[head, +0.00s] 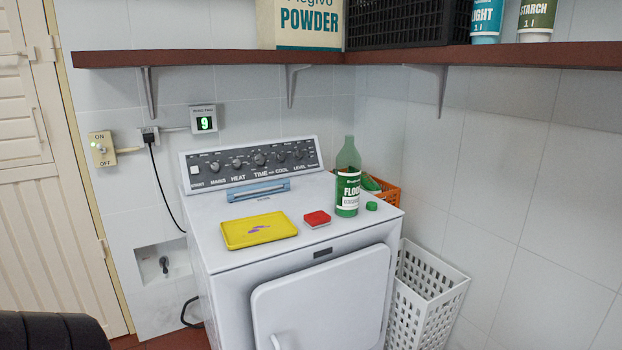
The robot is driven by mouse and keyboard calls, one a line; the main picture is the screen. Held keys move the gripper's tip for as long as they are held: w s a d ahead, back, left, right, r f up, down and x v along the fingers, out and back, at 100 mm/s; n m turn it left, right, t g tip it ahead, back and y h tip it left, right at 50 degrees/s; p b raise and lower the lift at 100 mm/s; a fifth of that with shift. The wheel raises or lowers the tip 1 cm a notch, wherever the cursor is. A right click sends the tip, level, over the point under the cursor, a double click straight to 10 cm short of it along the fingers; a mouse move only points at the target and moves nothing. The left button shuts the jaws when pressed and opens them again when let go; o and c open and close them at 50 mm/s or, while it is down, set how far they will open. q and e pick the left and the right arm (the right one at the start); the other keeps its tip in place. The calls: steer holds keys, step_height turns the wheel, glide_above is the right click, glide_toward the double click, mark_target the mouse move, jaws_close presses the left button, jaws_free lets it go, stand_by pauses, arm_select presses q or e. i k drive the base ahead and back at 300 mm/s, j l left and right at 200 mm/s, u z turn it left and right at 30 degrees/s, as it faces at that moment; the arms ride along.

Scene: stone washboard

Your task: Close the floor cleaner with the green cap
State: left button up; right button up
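The floor cleaner (347,183) is a green bottle with a label reading "FLO...". It stands upright on top of the white washing machine (210,235), toward its right side. Its narrow neck points up and shows no cap on it. The small green cap (371,206) lies on the machine top just right of the bottle's base, apart from it. Neither of my grippers shows in the head view.
A red box (317,219), a yellow tray (259,230) and a blue object (258,190) lie left of the bottle. An orange basket (389,194) is behind it. A shelf (400,56) runs above. A white laundry basket (430,295) stands right of the machine.

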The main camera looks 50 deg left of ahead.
mark_target(349, 161)
steer(key=u, duration=1.35)
